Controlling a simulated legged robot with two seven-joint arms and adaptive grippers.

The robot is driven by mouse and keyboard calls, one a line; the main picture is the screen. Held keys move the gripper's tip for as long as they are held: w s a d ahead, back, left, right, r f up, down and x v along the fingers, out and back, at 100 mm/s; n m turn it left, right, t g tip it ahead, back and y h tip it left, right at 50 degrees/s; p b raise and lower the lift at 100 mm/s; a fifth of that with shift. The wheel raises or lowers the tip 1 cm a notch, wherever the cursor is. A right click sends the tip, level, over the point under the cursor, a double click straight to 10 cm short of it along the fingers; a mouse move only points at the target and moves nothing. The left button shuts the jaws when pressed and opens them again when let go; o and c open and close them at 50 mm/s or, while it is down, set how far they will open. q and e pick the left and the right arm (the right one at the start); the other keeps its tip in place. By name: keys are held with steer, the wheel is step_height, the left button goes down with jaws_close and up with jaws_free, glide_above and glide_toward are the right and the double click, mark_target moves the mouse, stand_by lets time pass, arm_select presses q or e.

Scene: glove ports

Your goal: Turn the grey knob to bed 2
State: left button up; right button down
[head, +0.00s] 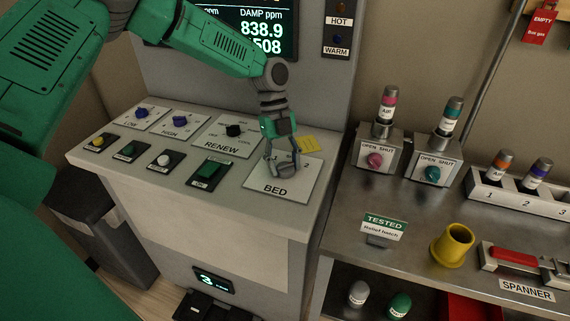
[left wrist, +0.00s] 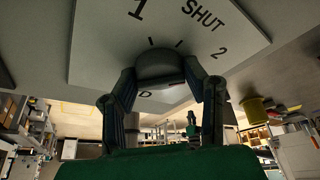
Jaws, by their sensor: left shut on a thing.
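The grey knob (left wrist: 165,63) sits on the white BED plate (head: 268,187) at the right end of the sloped console. The plate has marks for 1, SHUT and 2 in the left wrist view, with 2 at the right. My left gripper (head: 282,166) reaches down onto the plate, and its two fingers (left wrist: 167,92) are shut on the knob from both sides. The knob's pointer is hidden, so I cannot tell which mark it faces.
The RENEW knob (head: 234,131) is left of the BED plate, and a yellow note (head: 309,144) lies behind it. A green button (head: 209,170) and several others line the front. The steel bench at the right holds a yellow cup (head: 453,245) and two OPEN/SHUT valve boxes.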

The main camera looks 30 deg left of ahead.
arm_select(q)
steer(key=shift+w, duration=0.1)
stand_by(0.3)
steer(key=o, duration=1.1)
steer(key=shift+o, duration=0.2)
steer(key=shift+w+a+f, duration=0.1)
steer(key=shift+a, duration=0.05)
steer(key=v, duration=1.2)
steer(key=shift+w+a+f, duration=0.1)
